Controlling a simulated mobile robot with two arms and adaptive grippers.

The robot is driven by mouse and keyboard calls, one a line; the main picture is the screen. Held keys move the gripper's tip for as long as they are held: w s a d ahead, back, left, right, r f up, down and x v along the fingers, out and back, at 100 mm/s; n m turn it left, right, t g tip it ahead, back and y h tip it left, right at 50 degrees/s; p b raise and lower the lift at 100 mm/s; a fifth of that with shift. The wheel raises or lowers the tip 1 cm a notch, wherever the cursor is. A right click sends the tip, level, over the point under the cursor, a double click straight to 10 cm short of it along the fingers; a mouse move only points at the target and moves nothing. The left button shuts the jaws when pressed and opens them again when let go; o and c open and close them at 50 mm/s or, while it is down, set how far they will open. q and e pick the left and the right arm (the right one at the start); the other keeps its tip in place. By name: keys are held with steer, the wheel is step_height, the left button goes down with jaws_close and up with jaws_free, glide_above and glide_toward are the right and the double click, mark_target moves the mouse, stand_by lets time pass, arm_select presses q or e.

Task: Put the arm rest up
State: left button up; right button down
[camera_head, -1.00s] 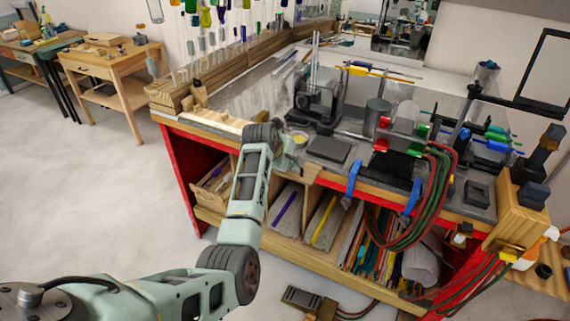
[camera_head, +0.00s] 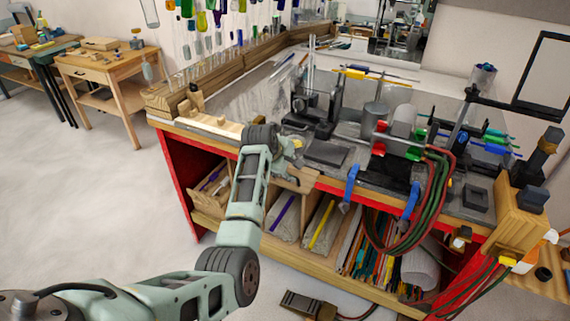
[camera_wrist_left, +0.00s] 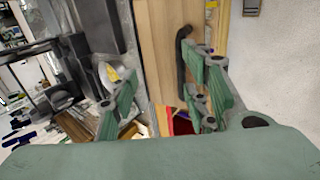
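A flat light-wood board, which looks like the arm rest (camera_head: 294,179), juts out from the bench's front edge, just beyond my left gripper. In the left wrist view, a light-wood board (camera_wrist_left: 158,45) with a dark bar-like handle (camera_wrist_left: 182,62) fills the middle. My left gripper (camera_head: 289,152) is at the front edge of the bench, partly hidden by its own wrist. In the left wrist view, its fingers (camera_wrist_left: 163,102) stand wide apart with the board between and beyond them. I cannot tell whether a finger touches the board. My right gripper is in no view.
The bench top (camera_head: 240,100) carries a dark flat block (camera_head: 326,153), a grey cylinder (camera_head: 375,118) and burner hoses (camera_head: 440,180). Two blue clamps (camera_head: 352,182) hang on its front edge. Shelves with coloured rods (camera_head: 365,245) lie below. Open floor (camera_head: 90,205) is at left.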

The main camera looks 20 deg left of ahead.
arm_select(q)
steer(key=shift+w+d+r, duration=0.1)
steer(key=shift+d+r, duration=0.05)
steer(key=shift+w+r, duration=0.15)
steer(key=shift+r, duration=0.55)
step_height(320, 180, up, 7)
steer(key=shift+w+f, duration=0.15)
steer(key=shift+w, duration=0.05)
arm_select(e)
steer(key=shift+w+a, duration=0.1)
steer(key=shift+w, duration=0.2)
arm_select(q)
steer(key=v, duration=1.2)
